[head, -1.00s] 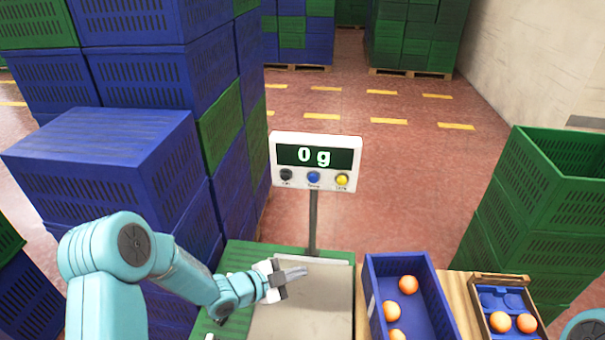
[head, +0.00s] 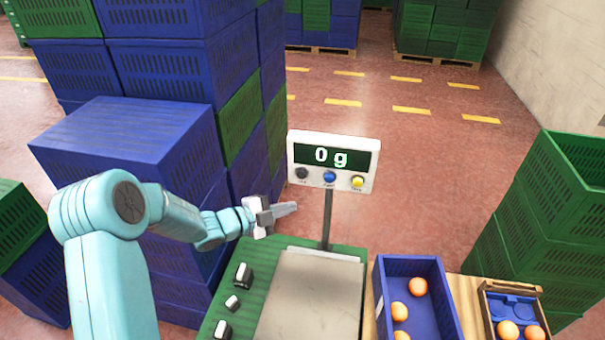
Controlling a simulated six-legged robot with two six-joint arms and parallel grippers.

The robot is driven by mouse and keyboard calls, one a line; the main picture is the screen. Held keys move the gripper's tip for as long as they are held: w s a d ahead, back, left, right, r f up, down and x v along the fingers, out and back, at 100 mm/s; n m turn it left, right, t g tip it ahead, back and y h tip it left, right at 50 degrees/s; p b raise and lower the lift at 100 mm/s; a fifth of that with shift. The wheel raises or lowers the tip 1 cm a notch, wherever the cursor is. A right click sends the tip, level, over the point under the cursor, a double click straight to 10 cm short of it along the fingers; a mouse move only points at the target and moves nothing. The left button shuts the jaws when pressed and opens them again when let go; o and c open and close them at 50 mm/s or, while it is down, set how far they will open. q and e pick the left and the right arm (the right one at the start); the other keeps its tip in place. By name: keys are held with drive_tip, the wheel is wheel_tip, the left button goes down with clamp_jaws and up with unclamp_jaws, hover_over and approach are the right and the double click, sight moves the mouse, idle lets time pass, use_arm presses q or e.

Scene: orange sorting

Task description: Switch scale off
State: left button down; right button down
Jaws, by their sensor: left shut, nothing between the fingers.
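The scale display (head: 333,160) stands on a thin post behind the weighing plate (head: 312,295) and reads "0 g" in lit digits. Below the digits are a black button (head: 302,173), a blue button (head: 329,177) and a yellow button (head: 357,181); their labels are too small to read. My left gripper (head: 288,209) is shut and empty, to the left of the post and below the display, apart from both. Its fingers point right. My right gripper is not in view.
A blue crate (head: 381,297) with several oranges stands right of the plate. A smaller wooden box (head: 487,306) with two oranges is further right. Stacked blue crates (head: 130,140) rise at left, green crates (head: 565,190) at right.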

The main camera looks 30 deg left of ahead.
sight(302, 175)
use_arm(q)
drive_tip(key=shift+w+f, duration=0.1)
drive_tip(key=w+a+p, duration=0.1)
drive_tip(key=w+a, duration=0.1)
drive_tip(key=w, duration=0.6)
drive_tip(key=shift+w, duration=0.2)
idle(0.4)
drive_tip(key=shift+w, duration=0.1)
idle(1.6)
